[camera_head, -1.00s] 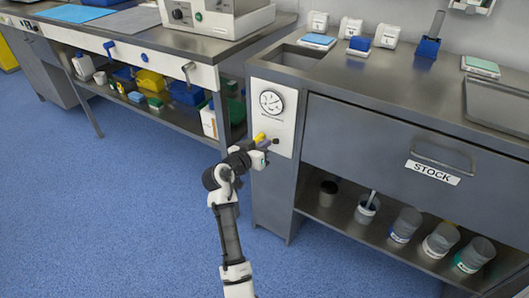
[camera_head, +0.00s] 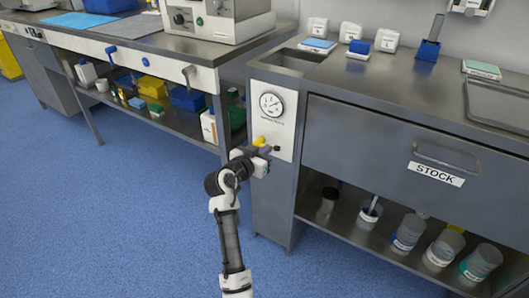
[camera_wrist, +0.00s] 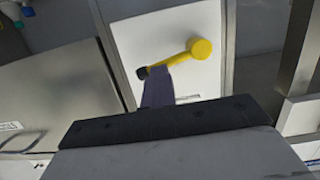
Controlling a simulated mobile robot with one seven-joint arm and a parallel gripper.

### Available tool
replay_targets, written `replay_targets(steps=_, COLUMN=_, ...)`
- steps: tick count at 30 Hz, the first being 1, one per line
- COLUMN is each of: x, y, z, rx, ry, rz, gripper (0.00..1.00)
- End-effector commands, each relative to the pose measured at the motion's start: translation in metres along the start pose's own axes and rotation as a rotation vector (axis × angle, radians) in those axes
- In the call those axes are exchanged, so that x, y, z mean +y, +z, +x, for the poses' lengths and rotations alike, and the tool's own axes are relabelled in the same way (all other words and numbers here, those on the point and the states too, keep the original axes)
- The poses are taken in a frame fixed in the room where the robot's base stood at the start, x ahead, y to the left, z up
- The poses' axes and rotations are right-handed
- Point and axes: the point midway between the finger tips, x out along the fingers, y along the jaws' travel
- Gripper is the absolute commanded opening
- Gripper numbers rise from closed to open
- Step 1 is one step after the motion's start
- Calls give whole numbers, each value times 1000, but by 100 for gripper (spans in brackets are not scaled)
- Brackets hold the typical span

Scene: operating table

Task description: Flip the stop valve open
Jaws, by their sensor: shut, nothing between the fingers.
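The stop valve has a yellow lever (camera_wrist: 180,57) with a round yellow hub and a dark tip, on a white panel (camera_wrist: 128,38) of the grey cabinet. In the wrist view the lever slants from the hub down to the left. My gripper (camera_wrist: 157,80) is shut with nothing between its fingers, and its fingertips are at the lever close to the dark tip. They seem to touch or nearly touch it; I cannot tell which. In the head view the yellow valve (camera_head: 259,141) shows just above my gripper (camera_head: 265,150), which hides part of the lever.
A round gauge (camera_head: 271,104) sits above the valve on the same panel. A drawer marked STOCK (camera_head: 436,174) is to the right, over a shelf with several jars (camera_head: 408,232). A bench (camera_head: 150,55) stands at the left. The blue floor (camera_head: 110,220) is clear.

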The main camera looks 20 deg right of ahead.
Motion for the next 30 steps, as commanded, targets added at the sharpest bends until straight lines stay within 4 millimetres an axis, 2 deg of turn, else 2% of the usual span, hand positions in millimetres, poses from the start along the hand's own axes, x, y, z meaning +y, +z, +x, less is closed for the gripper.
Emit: replay_targets(steps=30, x=3, y=2, z=2, rx=-1, ry=-3, rz=45, gripper=0)
